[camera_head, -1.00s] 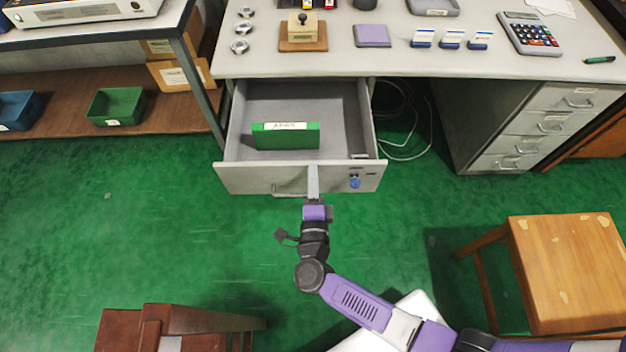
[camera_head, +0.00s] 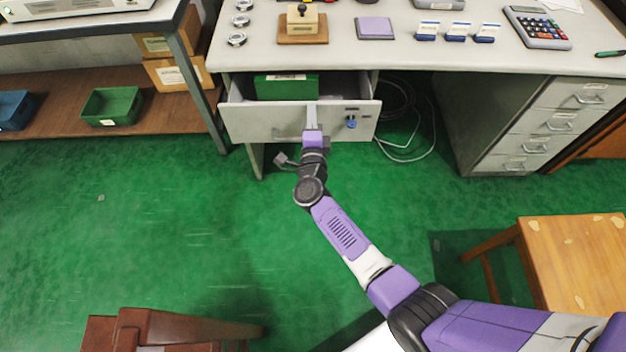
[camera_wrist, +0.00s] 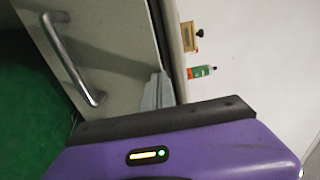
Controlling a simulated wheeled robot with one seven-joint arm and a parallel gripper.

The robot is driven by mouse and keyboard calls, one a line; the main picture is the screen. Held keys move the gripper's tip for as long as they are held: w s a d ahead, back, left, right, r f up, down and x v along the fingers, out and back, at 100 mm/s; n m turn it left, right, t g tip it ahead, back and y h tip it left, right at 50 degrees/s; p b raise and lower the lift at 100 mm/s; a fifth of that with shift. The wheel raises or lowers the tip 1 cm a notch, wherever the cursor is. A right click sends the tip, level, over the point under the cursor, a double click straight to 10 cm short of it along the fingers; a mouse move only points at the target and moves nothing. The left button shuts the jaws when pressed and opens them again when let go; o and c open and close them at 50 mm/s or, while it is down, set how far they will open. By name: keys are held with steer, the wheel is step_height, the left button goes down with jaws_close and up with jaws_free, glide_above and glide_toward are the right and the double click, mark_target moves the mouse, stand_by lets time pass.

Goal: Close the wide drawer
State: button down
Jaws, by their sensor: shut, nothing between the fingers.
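The wide drawer (camera_head: 250,122) is under the desk top, pulled out a short way, with part of its inside showing. A green box (camera_head: 286,88) with a white label lies in it. My gripper (camera_head: 311,112) is shut and empty, with its tip at the drawer front, right of the bar handle. In the wrist view the handle (camera_wrist: 74,60) is at the left on the drawer front (camera_wrist: 112,40), and my gripper's fingers (camera_wrist: 156,92) reach to that front. Whether they touch it is hard to tell. A blue key (camera_head: 351,122) is in the lock on the right.
The desk top (camera_head: 400,55) holds a stamp (camera_head: 302,20), a purple pad (camera_head: 374,28) and a calculator (camera_head: 537,27). A drawer pedestal (camera_head: 530,130) stands at right. A wooden stool (camera_head: 575,260) and a brown chair (camera_head: 150,330) are nearer. Green floor lies between.

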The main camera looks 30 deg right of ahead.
steer(key=b+x, duration=0.6)
steer(key=x, duration=0.7)
steer(key=shift+w+d+r+b, duration=0.15)
steer(key=shift+w+r+b, duration=0.05)
steer(key=shift+b, duration=0.15)
steer(key=shift+d, duration=0.1)
